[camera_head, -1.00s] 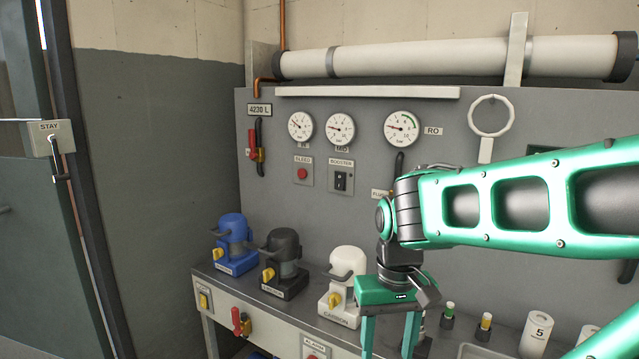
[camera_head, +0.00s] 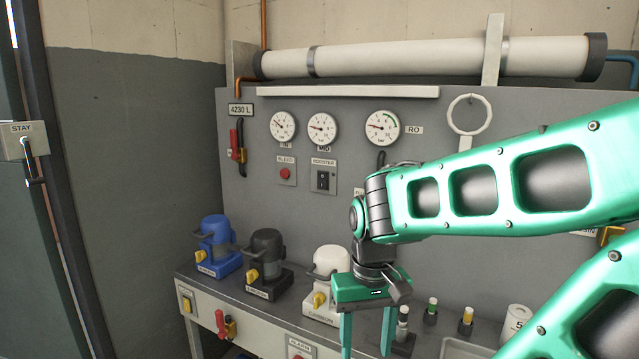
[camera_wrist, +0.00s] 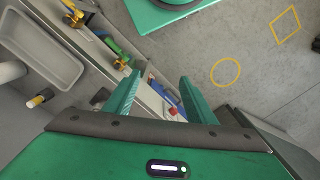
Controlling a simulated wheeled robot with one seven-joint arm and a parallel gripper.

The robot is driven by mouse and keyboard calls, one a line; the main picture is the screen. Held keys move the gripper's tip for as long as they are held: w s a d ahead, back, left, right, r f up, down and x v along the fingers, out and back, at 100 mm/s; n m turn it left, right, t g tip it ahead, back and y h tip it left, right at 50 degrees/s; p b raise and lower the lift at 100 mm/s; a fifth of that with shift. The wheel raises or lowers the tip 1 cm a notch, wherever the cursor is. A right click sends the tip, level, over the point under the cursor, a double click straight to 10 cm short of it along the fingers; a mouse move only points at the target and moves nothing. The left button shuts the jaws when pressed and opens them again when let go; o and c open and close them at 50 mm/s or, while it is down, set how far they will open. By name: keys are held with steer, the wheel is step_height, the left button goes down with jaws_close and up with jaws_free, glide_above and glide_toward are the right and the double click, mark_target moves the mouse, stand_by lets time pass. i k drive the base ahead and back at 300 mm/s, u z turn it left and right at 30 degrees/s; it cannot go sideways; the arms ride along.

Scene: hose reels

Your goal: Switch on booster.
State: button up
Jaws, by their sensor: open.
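The booster switch (camera_head: 322,180) is a black rocker on a small grey plate labelled BOOSTER, on the grey back panel below the middle gauge in the head view. Its rocker position is too small to tell. My gripper (camera_head: 367,338) is open and empty, pointing down near the front edge of the bench. It is below and to the right of the switch, well apart from it. In the wrist view my open gripper (camera_wrist: 158,95) has its two green fingers spread over the bench edge and floor. The switch does not show there.
A red BLEED button (camera_head: 285,174) sits left of the switch. Blue (camera_head: 215,245), black (camera_head: 266,258) and white (camera_head: 329,285) filter housings stand on the bench below. A grey tray (camera_wrist: 45,45) lies on the bench. The panel before the switch is clear.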

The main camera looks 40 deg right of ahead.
mark_target(322, 177)
steer(key=z, duration=1.45)
steer(key=k, duration=0.8)
steer(key=u, duration=0.85)
steer(key=i, duration=0.95)
